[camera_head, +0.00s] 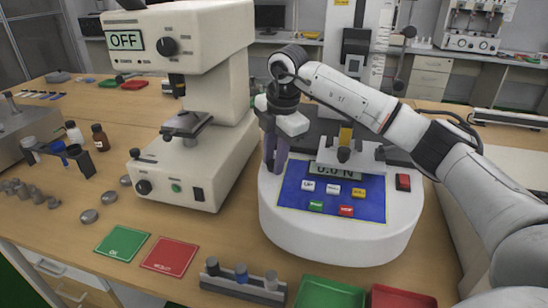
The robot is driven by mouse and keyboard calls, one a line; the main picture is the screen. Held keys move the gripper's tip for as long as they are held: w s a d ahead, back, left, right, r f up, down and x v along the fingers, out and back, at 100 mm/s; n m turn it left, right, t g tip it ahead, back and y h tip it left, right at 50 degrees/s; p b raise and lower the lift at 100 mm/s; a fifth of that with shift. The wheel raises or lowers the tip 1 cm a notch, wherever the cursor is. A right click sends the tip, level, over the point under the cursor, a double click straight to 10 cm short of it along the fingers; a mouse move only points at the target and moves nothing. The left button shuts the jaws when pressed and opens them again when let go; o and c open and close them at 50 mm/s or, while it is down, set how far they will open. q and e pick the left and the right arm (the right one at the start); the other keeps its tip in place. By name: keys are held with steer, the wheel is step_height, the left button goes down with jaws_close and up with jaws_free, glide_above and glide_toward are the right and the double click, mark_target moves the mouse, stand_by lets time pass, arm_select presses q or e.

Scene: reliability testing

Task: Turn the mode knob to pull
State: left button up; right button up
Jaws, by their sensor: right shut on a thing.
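My left gripper is not in view.
A white machine (200,90) with an OFF display and a black dial (168,46) stands to the left. Green (122,243) and red (170,256) mats lie in front. A small rack (243,282) and green tray (331,293) sit at the front edge.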

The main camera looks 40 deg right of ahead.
steer(key=shift+r+n+g+p, duration=0.25)
steer(key=shift+n+g+p, duration=0.05)
steer(key=shift+n+p, duration=0.85)
steer(key=n+p, duration=0.2)
steer(key=n, duration=0.1)
steer(key=shift+w+a+n+g, duration=0.1)
steer(key=shift+n+g, duration=0.15)
steer(key=shift+g, duration=0.05)
steer(key=shift+f+n+g+h+p, duration=0.1)
steer(key=shift+n+g+h+p, duration=0.2)
steer(key=shift+n+p, duration=0.65)
steer(key=shift+w+f+n+h, duration=0.1)
steer(key=shift+n+h, duration=0.2)
steer(key=shift+n, duration=1.45)
steer(key=o, duration=1)
steer(key=shift+o, duration=0.2)
